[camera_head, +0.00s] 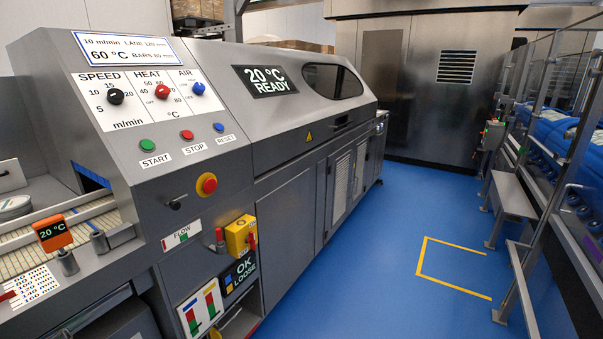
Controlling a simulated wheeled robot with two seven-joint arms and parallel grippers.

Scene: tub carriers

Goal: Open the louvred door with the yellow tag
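Two narrow light louvred panels (341,188) and (360,168) are set in the lower front of the long grey machine, towards its far end. They look shut and are seen at a steep angle. I cannot make out a yellow tag on either one. A plain grey door (287,235) without louvres is nearer to me on the same front. Neither of my grippers is in view.
The machine's control panel (150,110) has knobs, buttons and a red emergency stop (207,185). A yellow box (240,236) sticks out low on its front. Blue floor (385,260) lies free along the machine, with a yellow floor marking (455,288). A railed conveyor (548,160) bounds the right.

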